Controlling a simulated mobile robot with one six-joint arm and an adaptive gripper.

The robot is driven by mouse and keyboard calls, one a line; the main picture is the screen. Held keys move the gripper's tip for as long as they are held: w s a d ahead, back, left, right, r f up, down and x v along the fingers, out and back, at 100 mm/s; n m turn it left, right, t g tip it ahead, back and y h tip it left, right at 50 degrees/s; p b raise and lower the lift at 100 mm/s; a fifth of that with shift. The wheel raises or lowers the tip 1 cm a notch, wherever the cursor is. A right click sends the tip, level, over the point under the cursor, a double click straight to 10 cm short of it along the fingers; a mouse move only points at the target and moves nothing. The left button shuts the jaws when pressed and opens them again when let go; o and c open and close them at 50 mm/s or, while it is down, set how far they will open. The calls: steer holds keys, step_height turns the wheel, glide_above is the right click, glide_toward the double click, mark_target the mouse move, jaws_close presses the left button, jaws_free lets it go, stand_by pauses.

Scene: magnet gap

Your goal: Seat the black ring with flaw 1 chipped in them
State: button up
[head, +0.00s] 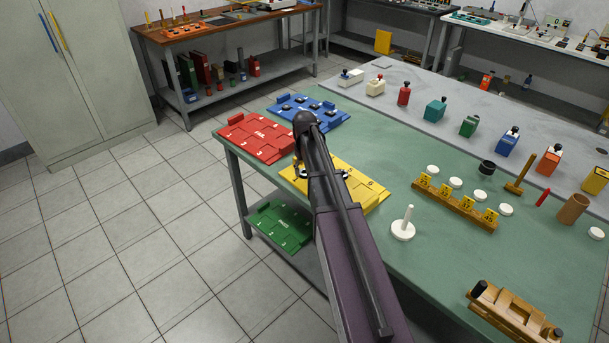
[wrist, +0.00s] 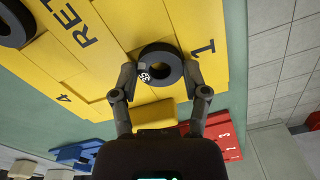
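In the wrist view a black ring (wrist: 172,55) with a small white label lies flat at the yellow tray's edge beside the printed 1. The fingers of my gripper (wrist: 160,72) press against it from both sides, with no clear gap. It appears level with the tray, not visibly lifted. A second black ring (wrist: 30,35) is cut off at the upper left. In the head view my gripper (head: 299,168) is at the left part of the yellow tray (head: 372,193); my arm hides much of that tray and the ring.
Red (head: 255,138), blue (head: 325,112) and green (head: 280,226) trays are nearby, the green one lower. A white peg stand (head: 403,230), wooden rack (head: 455,208) with yellow tags and wooden fixture (head: 513,316) stand to the right. Bottles line the grey surface.

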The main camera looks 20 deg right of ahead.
steer(key=shift+r, duration=0.1)
steer(key=shift+r+p, duration=2.4)
steer(key=shift+p, duration=0.1)
